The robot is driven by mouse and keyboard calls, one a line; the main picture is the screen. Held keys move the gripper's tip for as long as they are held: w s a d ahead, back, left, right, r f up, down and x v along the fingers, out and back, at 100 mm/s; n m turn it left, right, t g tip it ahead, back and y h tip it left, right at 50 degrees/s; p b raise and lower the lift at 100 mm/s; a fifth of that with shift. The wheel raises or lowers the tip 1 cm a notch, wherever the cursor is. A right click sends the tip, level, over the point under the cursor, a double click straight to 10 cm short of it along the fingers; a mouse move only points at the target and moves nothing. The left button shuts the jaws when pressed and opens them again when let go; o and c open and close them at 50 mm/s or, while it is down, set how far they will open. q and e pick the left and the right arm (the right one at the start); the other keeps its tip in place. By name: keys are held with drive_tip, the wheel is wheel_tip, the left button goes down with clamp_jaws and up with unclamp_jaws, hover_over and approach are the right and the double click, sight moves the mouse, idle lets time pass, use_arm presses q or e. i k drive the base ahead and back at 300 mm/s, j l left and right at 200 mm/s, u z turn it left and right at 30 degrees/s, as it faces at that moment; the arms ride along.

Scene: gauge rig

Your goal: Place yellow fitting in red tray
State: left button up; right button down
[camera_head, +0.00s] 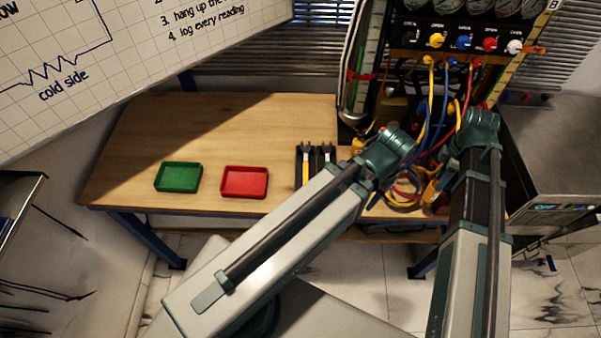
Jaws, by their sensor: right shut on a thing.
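The red tray (245,182) lies on the wooden bench, left of my left arm, and looks empty. My right gripper (441,181) is small and partly hidden among hoses beside my right arm, low in front of the rig. It is shut on a small yellow piece (432,191), which looks like the yellow fitting; its outline is hard to make out. My left arm reaches across the bench front towards the rig. Its gripper is hidden behind its wrist.
A green tray (178,177) lies left of the red one. A dark rack (316,155) with upright tools stands right of the red tray. The rig panel (462,42) has coloured knobs and hanging hoses. The bench (130,150) is clear around and behind the trays.

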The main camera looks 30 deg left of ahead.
sight(245, 184)
drive_tip(key=u, duration=0.4)
drive_tip(key=l+u, duration=0.1)
drive_tip(key=u, duration=0.3)
drive_tip(key=l+u, duration=0.1)
drive_tip(key=u, duration=0.3)
drive_tip(key=l+u, duration=0.1)
drive_tip(key=u, duration=0.35)
drive_tip(key=i, duration=0.05)
